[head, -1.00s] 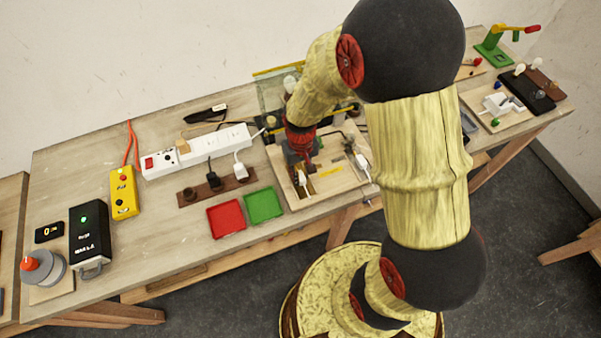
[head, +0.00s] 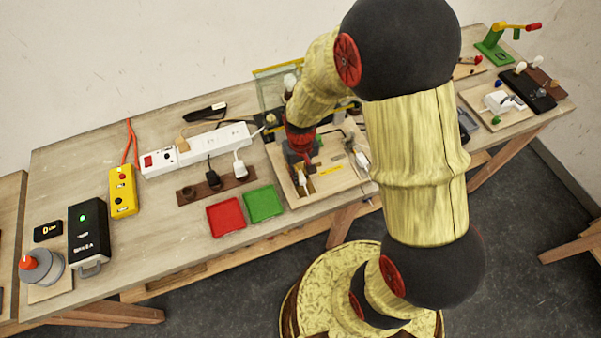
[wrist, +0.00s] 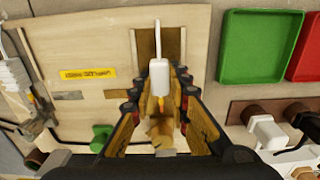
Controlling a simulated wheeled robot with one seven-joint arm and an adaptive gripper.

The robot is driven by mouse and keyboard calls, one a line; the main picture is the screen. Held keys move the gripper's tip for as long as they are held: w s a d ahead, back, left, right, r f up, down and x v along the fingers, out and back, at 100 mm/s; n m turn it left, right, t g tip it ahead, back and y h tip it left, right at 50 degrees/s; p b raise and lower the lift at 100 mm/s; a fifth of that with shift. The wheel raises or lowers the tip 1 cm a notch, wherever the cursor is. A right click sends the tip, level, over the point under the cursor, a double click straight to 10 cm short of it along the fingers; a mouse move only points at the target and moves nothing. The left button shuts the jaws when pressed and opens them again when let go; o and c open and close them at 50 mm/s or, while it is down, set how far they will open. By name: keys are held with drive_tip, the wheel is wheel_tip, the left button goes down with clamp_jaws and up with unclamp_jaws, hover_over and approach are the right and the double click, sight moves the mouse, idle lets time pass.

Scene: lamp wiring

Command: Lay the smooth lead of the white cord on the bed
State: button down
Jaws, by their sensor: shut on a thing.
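The white cord ends in a white block (wrist: 160,75), with its cord running up the wrist view. A short orange-yellow lead shows below the block, between my fingers. My gripper (wrist: 160,98) is shut around this end; exactly which part it grips is hard to tell. The block lies over a brown recessed strip (wrist: 146,42) in the wooden board, which may be the bed. Whether the lead touches it is hidden. In the head view my gripper (head: 303,162) is over the board (head: 335,186), with the white block (head: 302,180) just in front of it.
A green tray (head: 264,204) and a red tray (head: 225,215) stand left of the board. A brown rack (head: 190,194) with plugs and a white power strip (head: 215,143) lie further left. Another white piece (head: 363,161) sits at the board's right side. A green knob (wrist: 101,137) is near my fingers.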

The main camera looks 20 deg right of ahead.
drive_tip(key=shift+f, duration=0.1)
drive_tip(key=c, duration=1.7)
unclamp_jaws()
drive_tip(key=shift+o, duration=0.4)
wheel_tip(320, 180, up, 12)
drive_tip(key=shift+s, duration=0.1)
drive_tip(key=s+r+t+b, duration=0.4)
drive_tip(key=s+r+t, duration=0.1)
drive_tip(key=s+r, duration=0.8)
wheel_tip(320, 180, up, 3)
drive_tip(key=shift+s+f+t, duration=0.15)
drive_tip(key=shift+s+t, duration=0.15)
drive_tip(key=shift+s, duration=0.1)
